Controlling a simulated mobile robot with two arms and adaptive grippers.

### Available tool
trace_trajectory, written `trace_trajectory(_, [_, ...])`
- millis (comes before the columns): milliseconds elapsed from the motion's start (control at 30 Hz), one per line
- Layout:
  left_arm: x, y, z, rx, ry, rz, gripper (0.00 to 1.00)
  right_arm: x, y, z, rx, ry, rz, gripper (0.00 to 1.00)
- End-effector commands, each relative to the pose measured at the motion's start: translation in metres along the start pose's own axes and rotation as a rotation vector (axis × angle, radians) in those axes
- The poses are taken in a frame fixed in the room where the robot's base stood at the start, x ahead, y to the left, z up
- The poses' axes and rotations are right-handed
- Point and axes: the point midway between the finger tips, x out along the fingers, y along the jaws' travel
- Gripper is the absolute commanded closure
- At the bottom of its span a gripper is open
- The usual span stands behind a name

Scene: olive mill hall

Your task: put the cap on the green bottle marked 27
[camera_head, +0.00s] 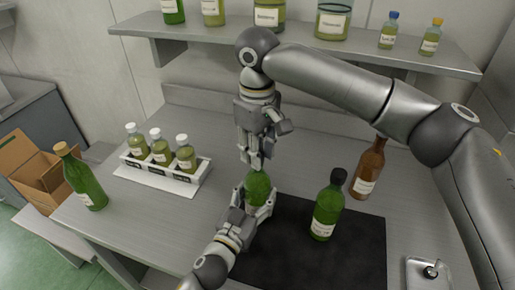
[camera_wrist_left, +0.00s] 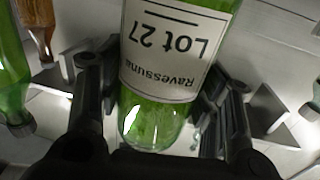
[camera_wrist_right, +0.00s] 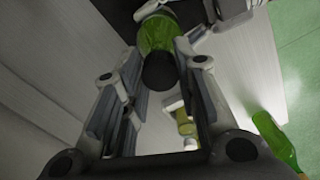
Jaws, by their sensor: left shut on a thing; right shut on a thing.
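The green bottle marked 27 (camera_head: 258,187) is upright near the left edge of the dark mat (camera_head: 300,255). Its label reads "Lot 27" and "Ravessuna" in the left wrist view (camera_wrist_left: 170,50). My left gripper (camera_head: 258,207) is shut around this bottle. My right gripper (camera_head: 256,163) is directly above the bottle and points down. It is shut on a dark cap (camera_wrist_right: 159,72), seen between its fingers in the right wrist view, with the green bottle (camera_wrist_right: 158,35) just beyond. The cap lines up roughly with the bottle top; whether they touch is hidden.
A black-capped green bottle (camera_head: 327,207) and a brown bottle (camera_head: 368,170) stand to the right. A white rack (camera_head: 187,189) holds three small bottles; a corked green bottle (camera_head: 83,180) stands left. A metal tray (camera_head: 418,269) is at front right. A shelf (camera_head: 200,37) hangs behind.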

Motion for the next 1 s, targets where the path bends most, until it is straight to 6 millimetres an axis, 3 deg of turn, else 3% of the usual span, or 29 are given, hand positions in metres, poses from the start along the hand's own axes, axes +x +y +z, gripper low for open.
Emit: trace_trajectory(1000, [0.0, -0.0001, 0.0, 0.001, 0.0, 0.0, 1.0, 0.0008, -0.0011, -0.0021, 1.679, -0.001, -0.002, 0.81])
